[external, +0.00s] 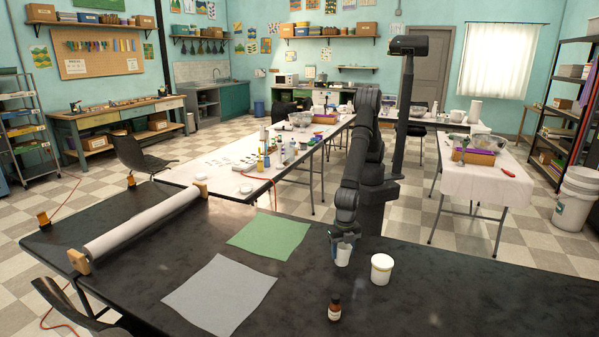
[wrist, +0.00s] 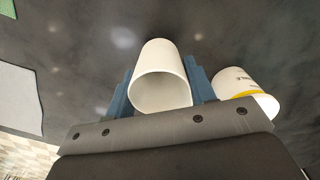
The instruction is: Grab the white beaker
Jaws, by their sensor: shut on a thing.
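The white beaker (wrist: 160,82) is between the two blue fingers of my gripper (wrist: 160,90) in the wrist view, with its open mouth facing the camera. The fingers press on it from both sides. In the external view the beaker (external: 343,257) shows just below my gripper (external: 343,243), over the dark table. I cannot tell whether its base touches the table.
A white tub with a yellow band (external: 382,269) stands close to the right of the beaker. A brown bottle (external: 335,308) stands nearer the front. Green (external: 268,235) and grey (external: 220,293) sheets and a paper roll (external: 143,222) lie to the left. The table's right part is clear.

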